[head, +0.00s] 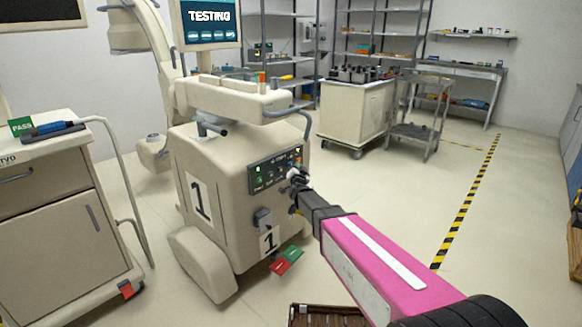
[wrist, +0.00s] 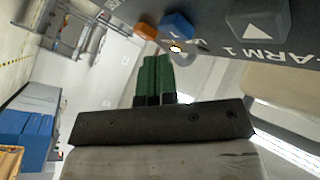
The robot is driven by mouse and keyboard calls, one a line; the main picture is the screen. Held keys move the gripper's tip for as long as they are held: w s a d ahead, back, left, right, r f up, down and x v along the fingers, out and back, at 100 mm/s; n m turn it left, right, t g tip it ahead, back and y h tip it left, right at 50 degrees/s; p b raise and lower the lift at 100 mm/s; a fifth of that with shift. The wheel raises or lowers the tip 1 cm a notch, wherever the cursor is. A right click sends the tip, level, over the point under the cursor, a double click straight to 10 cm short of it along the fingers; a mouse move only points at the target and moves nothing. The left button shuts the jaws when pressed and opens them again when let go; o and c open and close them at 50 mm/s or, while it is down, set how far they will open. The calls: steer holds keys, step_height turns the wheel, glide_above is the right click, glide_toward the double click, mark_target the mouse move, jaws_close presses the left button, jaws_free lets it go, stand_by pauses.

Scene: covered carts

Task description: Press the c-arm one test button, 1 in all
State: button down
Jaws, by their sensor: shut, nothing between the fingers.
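The c-arm one (head: 215,180) is a cream wheeled unit marked with a large 1. Its dark control panel (head: 262,175) carries several small buttons and lit lamps. Its screen (head: 208,17) reads TESTING. My gripper (head: 294,186) is shut and empty, its tips at the panel's lower right and hiding part of it. In the wrist view the fingers (wrist: 156,62) end close below an orange button (wrist: 147,24) and a blue button (wrist: 176,24), beside a small lit lamp (wrist: 175,47). A grey button with a white triangle (wrist: 260,20) is to the right. I cannot tell whether the tips touch anything.
A cream cart (head: 50,220) with a green PASS card (head: 20,127) stands at left. Another cart (head: 352,112) and a grey trolley (head: 414,135) stand behind. Floor is open at right, by a striped line (head: 465,200).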

steer(key=s+d, duration=0.1)
steer(key=d, duration=0.1)
steer(key=s+d, duration=0.2)
stand_by(0.5)
stand_by(0.4)
steer(key=s+d+f+n+g, duration=0.5)
steer(key=s+d+f+g, duration=0.65)
steer(key=s, duration=0.25)
steer(key=s+d+f+g+h, duration=0.1)
steer(key=s+d+g, duration=0.3)
steer(key=s, duration=0.5)
steer(key=s+d+f+n+g+h, duration=0.1)
steer(key=s+d+g, duration=0.3)
steer(key=s, duration=0.5)
steer(key=shift+s+d, duration=0.2)
steer(key=shift+d, duration=1.05)
